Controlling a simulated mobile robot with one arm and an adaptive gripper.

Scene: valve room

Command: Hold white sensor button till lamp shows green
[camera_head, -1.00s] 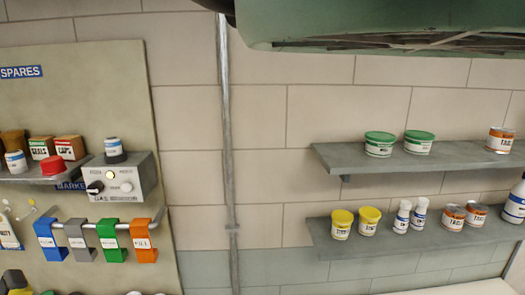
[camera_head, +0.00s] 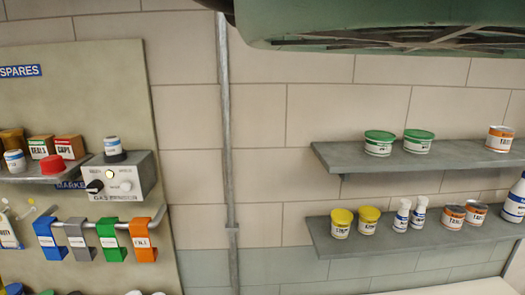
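A grey sensor box (camera_head: 142,172) is mounted on the beige board at the left, with lettering starting "GAS" along its lower front. A round white button (camera_head: 126,186) is on its front at the right. A small lamp (camera_head: 110,173) above and left of the button looks pale yellow, not green. A black knob (camera_head: 94,186) is at the front's left. A small white bottle with a dark base (camera_head: 113,149) stands on top of the box. My gripper is not in view and nothing is seen touching the button.
A vertical pipe (camera_head: 226,130) runs right of the board. Wall shelves (camera_head: 335,157) hold tubs. A green overhang (camera_head: 380,15) fills the top right.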

